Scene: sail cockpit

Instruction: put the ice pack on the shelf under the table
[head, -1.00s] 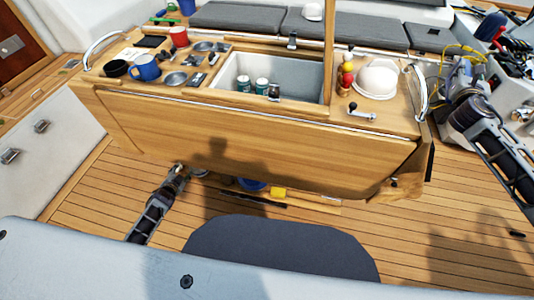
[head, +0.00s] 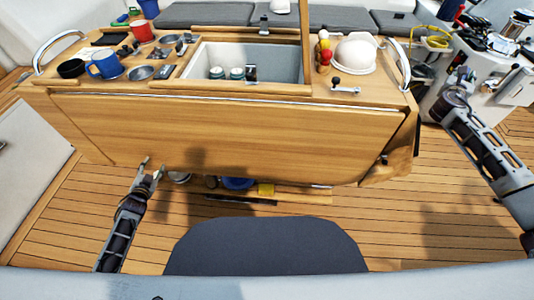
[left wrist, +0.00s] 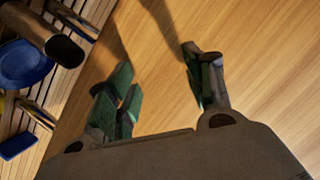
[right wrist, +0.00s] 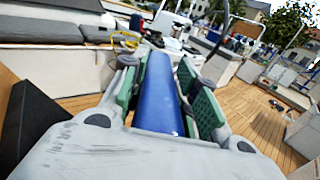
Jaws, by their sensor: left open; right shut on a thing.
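In the right wrist view a long blue item, which looks like the ice pack (right wrist: 158,95), lies between the fingers of my right gripper (right wrist: 162,70), which is shut on it. In the head view the right arm is raised right of the table, and the pack cannot be made out. The table (head: 230,130) stands ahead with its front leaf hanging down. Under it, the low shelf (head: 310,196) shows only along its front edge. My left gripper (head: 150,166) is open and empty by the leaf's lower left edge; its fingers (left wrist: 160,85) also show in the left wrist view.
A blue bowl (head: 238,183), a yellow item (head: 266,190) and a dark flat item (head: 240,200) lie low beneath the leaf. The deck right of the table is clear.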

